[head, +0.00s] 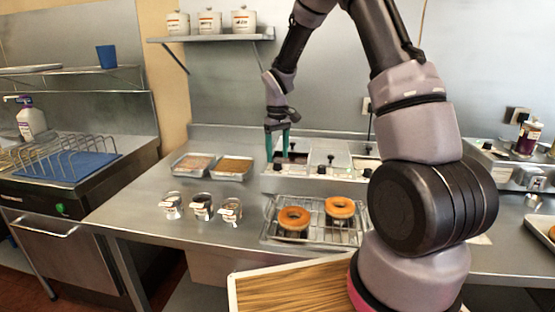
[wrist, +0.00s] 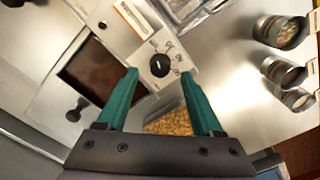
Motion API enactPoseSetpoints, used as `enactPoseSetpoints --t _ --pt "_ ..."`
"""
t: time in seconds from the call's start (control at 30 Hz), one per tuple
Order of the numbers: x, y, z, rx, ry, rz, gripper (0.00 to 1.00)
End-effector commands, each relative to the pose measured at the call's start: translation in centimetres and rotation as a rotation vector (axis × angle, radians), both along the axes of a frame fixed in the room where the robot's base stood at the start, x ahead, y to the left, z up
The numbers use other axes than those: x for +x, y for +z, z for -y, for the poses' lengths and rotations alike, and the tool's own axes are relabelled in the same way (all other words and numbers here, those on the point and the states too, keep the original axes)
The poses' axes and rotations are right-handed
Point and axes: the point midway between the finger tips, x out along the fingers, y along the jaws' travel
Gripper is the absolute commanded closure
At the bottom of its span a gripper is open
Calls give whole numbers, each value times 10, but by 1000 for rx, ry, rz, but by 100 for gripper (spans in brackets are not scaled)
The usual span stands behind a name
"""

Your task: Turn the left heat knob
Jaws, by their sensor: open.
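The left heat knob (head: 277,167) is a black knob on the front panel of the metal glaze unit (head: 340,185). In the wrist view the black knob (wrist: 159,66) has a white pointer mark and sits on a pale dial plate. My gripper (head: 277,156) has two teal fingers, spread apart and pointing down over the left end of the unit. In the wrist view the knob appears between the fingertips, with a gap on each side. I cannot tell exactly how far the tips are above it. Other knobs (head: 321,169) stand further right on the panel.
Two trays of toppings (head: 234,166) lie left of the unit. Several small cans (head: 231,209) stand in front of them. A wire rack (head: 315,236) with two doughnuts (head: 294,218) is in front of the unit. A shelf (head: 212,39) with canisters hangs above.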

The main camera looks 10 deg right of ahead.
Motion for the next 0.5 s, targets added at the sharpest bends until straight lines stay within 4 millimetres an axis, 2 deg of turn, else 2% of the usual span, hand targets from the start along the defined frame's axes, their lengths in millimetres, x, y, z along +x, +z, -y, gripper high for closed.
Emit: enactPoseSetpoints --t 0.1,0.3,0.5 --pt "1 27 0 1 -1 5 32" --pt "1 64 0 1 0 4 32" --pt "0 80 0 0 0 2 32"
